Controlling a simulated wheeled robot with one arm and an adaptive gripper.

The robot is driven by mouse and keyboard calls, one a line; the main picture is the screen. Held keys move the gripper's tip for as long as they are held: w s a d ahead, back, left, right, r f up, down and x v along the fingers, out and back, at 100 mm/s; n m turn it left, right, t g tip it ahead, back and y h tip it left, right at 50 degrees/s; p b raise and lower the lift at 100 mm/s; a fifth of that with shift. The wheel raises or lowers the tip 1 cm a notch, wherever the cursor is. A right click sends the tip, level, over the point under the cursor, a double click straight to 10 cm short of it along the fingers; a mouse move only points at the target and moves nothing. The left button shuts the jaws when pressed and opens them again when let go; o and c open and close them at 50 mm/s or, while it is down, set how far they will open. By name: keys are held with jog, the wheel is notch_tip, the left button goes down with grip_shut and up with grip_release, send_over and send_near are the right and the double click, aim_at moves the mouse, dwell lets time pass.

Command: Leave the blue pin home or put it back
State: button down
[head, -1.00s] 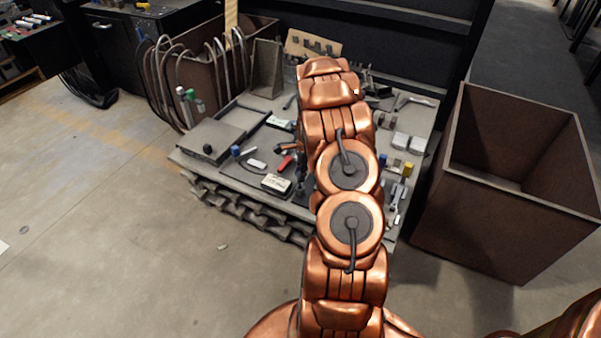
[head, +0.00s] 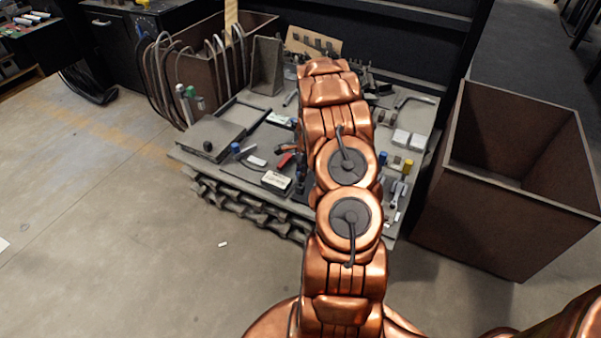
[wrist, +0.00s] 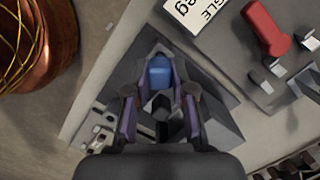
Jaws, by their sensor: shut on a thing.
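In the wrist view, my gripper (wrist: 159,100) is shut on the blue pin (wrist: 159,76), with a finger on each side of it. The pin's blue top shows between the fingers, over a dark, angular holder (wrist: 215,107). The fingers hide its lower part, so I cannot tell how deep it sits. Other blue-topped pieces stand on the grey table, one at left (head: 235,148) and one right of the arm (head: 384,158).
A labelled white block (wrist: 197,13) and a red-handled piece (wrist: 266,27) lie close by. The grey table (head: 222,160) is crowded with small parts. A large brown bin (head: 470,225) stands at right; another bin with cables (head: 200,85) is behind at left.

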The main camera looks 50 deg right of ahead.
jog(key=shift+f, duration=1.1)
dwell(0.8)
jog(key=c, duration=0.9)
grip_release()
notch_tip(320, 180, up, 12)
jog(key=s+d, duration=0.1)
jog(key=shift+d, duration=0.3)
jog(key=shift+f, duration=0.1)
